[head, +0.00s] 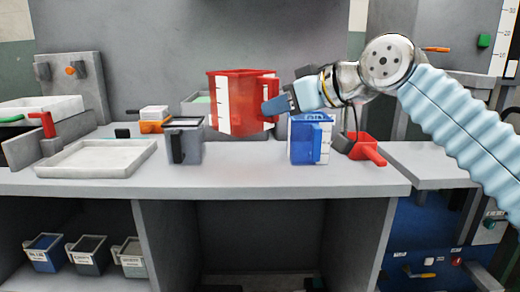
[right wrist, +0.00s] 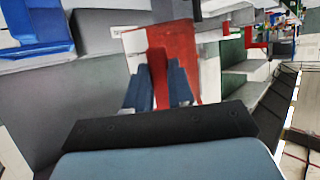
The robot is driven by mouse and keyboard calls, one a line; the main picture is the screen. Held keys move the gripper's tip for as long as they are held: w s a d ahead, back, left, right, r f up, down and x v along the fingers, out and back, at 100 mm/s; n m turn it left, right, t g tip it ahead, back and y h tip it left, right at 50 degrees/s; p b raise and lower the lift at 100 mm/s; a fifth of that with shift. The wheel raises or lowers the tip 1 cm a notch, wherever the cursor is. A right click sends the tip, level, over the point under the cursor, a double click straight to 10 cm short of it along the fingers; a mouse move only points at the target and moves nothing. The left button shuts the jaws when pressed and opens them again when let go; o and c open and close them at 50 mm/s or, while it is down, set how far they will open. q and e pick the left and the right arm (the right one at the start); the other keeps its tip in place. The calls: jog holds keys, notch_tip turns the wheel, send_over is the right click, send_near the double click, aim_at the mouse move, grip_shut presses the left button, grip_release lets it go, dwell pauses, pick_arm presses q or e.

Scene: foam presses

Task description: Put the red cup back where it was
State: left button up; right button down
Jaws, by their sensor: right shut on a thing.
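The red cup (head: 230,103) has white panels and a handle on its right side. It is held above the bench, between the grey cup and the blue cup, close to upright. My right gripper (head: 272,106) is shut on the cup's handle. In the right wrist view, the two blue fingers of the gripper (right wrist: 161,88) flank the red handle, and the red cup (right wrist: 182,45) is beyond it. The cup's lower edge appears clear of the bench top. My left gripper is not in view.
On the bench (head: 250,180) stand a grey cup (head: 184,143), a blue cup (head: 301,140), a red scoop (head: 366,148) and a white tray (head: 97,158). Small labelled bins (head: 88,252) sit on the shelf below. The front middle is clear.

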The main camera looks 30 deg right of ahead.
jog(key=w+d+f, duration=0.1)
jog(key=w+f, duration=0.2)
jog(key=w+d+f, duration=0.2)
jog(key=w+f, duration=0.1)
jog(key=w+d+f, duration=0.2)
jog(key=w, duration=0.2)
jog(key=shift+f, duration=0.4)
jog(key=shift+d+f+b, duration=0.1)
jog(key=shift+f+b, duration=0.2)
jog(key=shift+f, duration=1.25)
jog(key=c, duration=0.9)
grip_release()
jog(key=v, duration=1.2)
